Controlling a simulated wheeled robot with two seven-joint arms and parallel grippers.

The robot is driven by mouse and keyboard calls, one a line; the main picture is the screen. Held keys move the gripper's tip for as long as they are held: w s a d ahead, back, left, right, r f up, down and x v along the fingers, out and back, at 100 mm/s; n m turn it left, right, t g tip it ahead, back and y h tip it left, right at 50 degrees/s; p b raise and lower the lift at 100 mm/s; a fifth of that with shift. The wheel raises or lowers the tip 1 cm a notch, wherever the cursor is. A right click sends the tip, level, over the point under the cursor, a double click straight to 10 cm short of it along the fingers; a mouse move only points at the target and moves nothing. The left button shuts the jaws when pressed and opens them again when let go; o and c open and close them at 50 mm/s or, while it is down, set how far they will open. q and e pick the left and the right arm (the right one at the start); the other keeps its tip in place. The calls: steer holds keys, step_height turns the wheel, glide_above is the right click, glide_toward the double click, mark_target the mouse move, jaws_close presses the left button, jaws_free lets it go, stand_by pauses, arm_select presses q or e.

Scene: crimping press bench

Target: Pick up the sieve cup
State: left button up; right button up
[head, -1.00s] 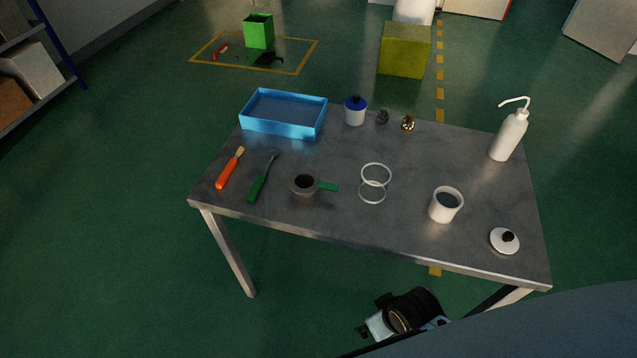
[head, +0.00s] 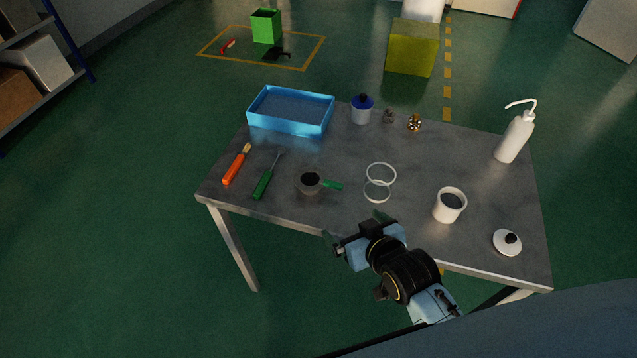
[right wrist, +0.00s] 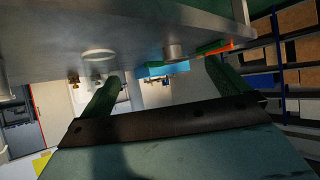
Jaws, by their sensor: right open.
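The sieve cup, a small grey cup with a dark inside (head: 309,182) and a green handle pointing right, stands upright near the front edge of the table in the head view. In the right wrist view the grey cup (right wrist: 173,50) shows upside down, between the directions of the two fingers. My right gripper (head: 358,229) is open and empty, at the table's front edge, nearer to me and to the right of the cup, apart from it. Its two green fingers (right wrist: 162,70) are spread in the right wrist view. My left gripper is not in view.
An orange-handled brush (head: 236,165) and a green-handled tool (head: 267,178) lie left of the cup. A white cup (head: 449,207), a lid (head: 507,243) and a bottle (head: 515,138) stand farther right. A blue tray (head: 290,124) is behind.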

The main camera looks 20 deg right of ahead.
steer(key=w+t, duration=0.1)
steer(key=w+a+t, duration=0.1)
steer(key=w, duration=0.1)
steer(key=shift+r, duration=0.2)
steer(key=b, duration=0.2)
glide_toward(309, 180)
steer(key=shift+w+d+r+b, duration=0.1)
steer(key=shift+w+d+b, duration=0.05)
steer(key=shift+w, duration=0.6)
steer(key=shift+w+d+r+b, duration=0.15)
steer(key=shift+w, duration=0.6)
steer(key=c, duration=0.8)
